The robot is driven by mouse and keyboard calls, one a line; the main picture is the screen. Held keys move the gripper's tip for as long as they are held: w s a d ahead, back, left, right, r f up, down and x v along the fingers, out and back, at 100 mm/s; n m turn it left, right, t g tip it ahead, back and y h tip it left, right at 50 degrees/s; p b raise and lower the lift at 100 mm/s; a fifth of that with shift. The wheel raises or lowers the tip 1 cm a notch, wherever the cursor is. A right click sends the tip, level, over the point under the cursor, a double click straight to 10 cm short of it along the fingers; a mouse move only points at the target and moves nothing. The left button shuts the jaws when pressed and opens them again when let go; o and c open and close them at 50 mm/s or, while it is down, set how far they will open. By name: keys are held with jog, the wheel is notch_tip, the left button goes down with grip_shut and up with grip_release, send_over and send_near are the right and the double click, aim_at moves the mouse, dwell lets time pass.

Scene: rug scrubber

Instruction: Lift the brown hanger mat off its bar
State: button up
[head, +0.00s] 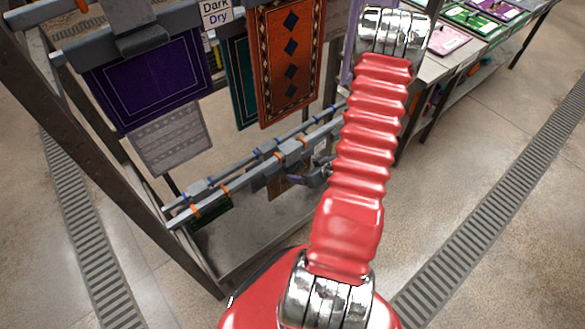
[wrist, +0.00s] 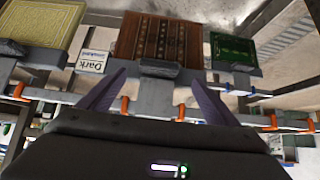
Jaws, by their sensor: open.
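The brown mat (wrist: 160,38), with darker patterned stripes, hangs from a grey hanger (wrist: 159,69) in the middle of the wrist view. My gripper (wrist: 160,76) is open and empty. Its two dark fingers stand apart on either side of the hanger in the picture; I cannot tell whether they touch it. In the head view, a small brown patch of mat (head: 286,186) shows low on the rack, partly hidden behind the bars. My gripper's fingers (head: 318,176) show beside my red arm there, mostly hidden by it.
A yellow mat (wrist: 40,25) and a green mat (wrist: 233,50) hang on either side, with a "Dark unwashed" sign (wrist: 92,61) between yellow and brown. Purple (head: 150,80) and orange (head: 290,60) mats hang higher on the rack. A table (head: 450,65) with mats stands at upper right.

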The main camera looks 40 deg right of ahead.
aim_at(296, 168)
jog(key=shift+w+f, duration=0.2)
jog(key=shift+x, duration=2.65)
jog(key=shift+d, duration=0.15)
jog(key=c, duration=1.6)
jog(key=shift+r, duration=0.2)
